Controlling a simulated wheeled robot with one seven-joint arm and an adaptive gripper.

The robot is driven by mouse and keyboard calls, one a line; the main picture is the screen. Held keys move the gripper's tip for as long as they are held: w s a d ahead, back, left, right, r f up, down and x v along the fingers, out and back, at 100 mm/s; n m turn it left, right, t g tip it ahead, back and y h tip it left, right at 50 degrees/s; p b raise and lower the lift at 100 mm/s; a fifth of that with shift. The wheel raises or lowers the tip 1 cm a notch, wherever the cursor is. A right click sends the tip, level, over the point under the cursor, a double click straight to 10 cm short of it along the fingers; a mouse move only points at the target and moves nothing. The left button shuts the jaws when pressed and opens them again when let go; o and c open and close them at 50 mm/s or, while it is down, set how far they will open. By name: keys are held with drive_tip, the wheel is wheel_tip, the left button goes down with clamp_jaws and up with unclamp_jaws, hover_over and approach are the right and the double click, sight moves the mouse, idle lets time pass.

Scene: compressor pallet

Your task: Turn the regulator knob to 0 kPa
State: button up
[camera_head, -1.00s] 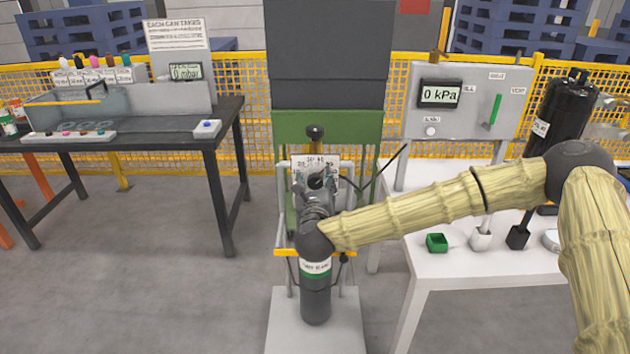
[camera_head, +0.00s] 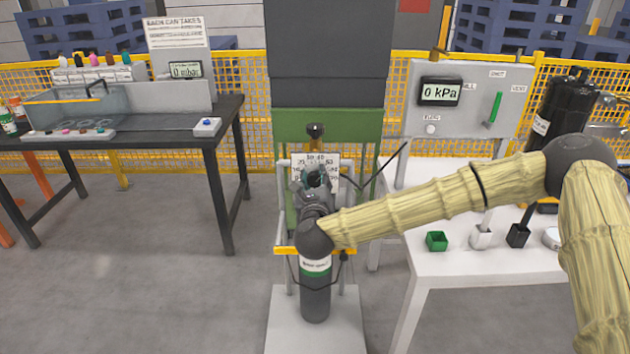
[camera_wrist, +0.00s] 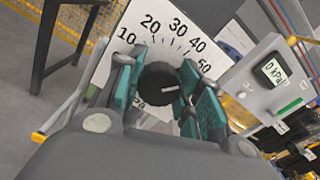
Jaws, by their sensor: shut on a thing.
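The regulator knob (camera_wrist: 156,92) is black and round with a white pointer mark. It stands in front of a white dial plate (camera_wrist: 140,25) marked 10 to 50. In the wrist view the mark points right, below the 50; the lower left of the scale is hidden. My gripper (camera_wrist: 160,88) has its teal fingers on both sides of the knob and is shut on it. In the head view my gripper (camera_head: 318,183) is at the regulator, largely hidden by my wrist. The panel display (camera_head: 440,93) reads 0 kPa, and also shows in the wrist view (camera_wrist: 273,70).
A dark cylinder (camera_head: 316,300) with a green band stands on a pale base below my wrist. A white table (camera_head: 455,268) with small containers is at right, under my arm. A dark bench (camera_head: 150,130) is at left. Grey floor between is clear.

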drive_tip(key=n, duration=0.4)
drive_tip(key=shift+a+b, duration=0.1)
drive_tip(key=shift+b, duration=0.3)
drive_tip(key=n, duration=0.3)
drive_tip(key=shift+n, duration=0.4)
drive_tip(key=n, duration=0.3)
drive_tip(key=shift+a+f+n, duration=0.1)
drive_tip(key=shift+n, duration=0.2)
drive_tip(key=n, duration=0.4)
drive_tip(key=shift+n, duration=0.3)
drive_tip(key=n, duration=0.6)
drive_tip(key=shift+f, duration=0.15)
drive_tip(key=n, duration=0.3)
drive_tip(key=shift+n, duration=0.4)
drive_tip(key=shift+f+n+p, duration=0.15)
drive_tip(key=shift+n+p, duration=0.15)
drive_tip(key=shift+n, duration=1.2)
drive_tip(key=shift+s+d, duration=0.1)
drive_tip(key=shift+d, duration=0.1)
drive_tip(key=o, duration=1)
